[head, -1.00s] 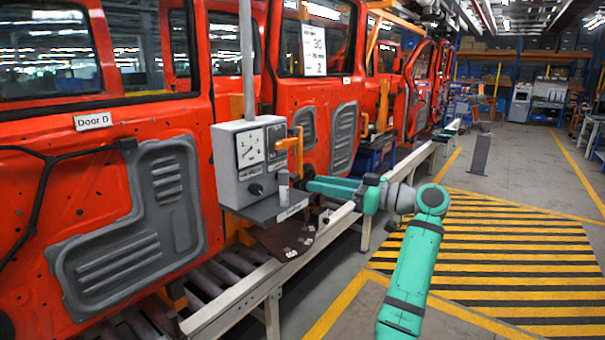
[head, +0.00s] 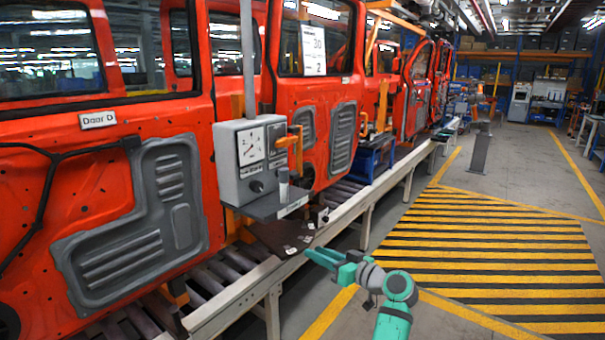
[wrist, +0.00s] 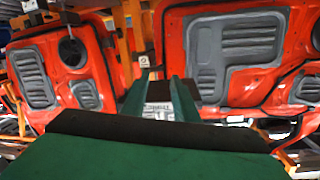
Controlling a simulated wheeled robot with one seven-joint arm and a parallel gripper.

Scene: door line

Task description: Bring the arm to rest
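My arm shows at the lower right of the head view, bent low over the edge of the striped floor. My gripper (head: 324,257) points left, in front of the rail and below the grey gauge box (head: 240,165). In the wrist view, the two green fingers of my gripper (wrist: 162,90) stand apart with a gap between them. I see nothing held there. The grey box has a dial, an orange handle (head: 290,142) and a small shelf (head: 268,208). A small grey cylinder (head: 283,184) stands on the shelf, clear of my gripper.
Red car doors (head: 85,190) hang along the line at left; the nearest is labelled Door D. A roller conveyor with a pale side rail (head: 240,296) runs below them, close to my gripper. A dark plate with small pale pieces lies on it. The yellow-striped floor (head: 480,250) is clear.

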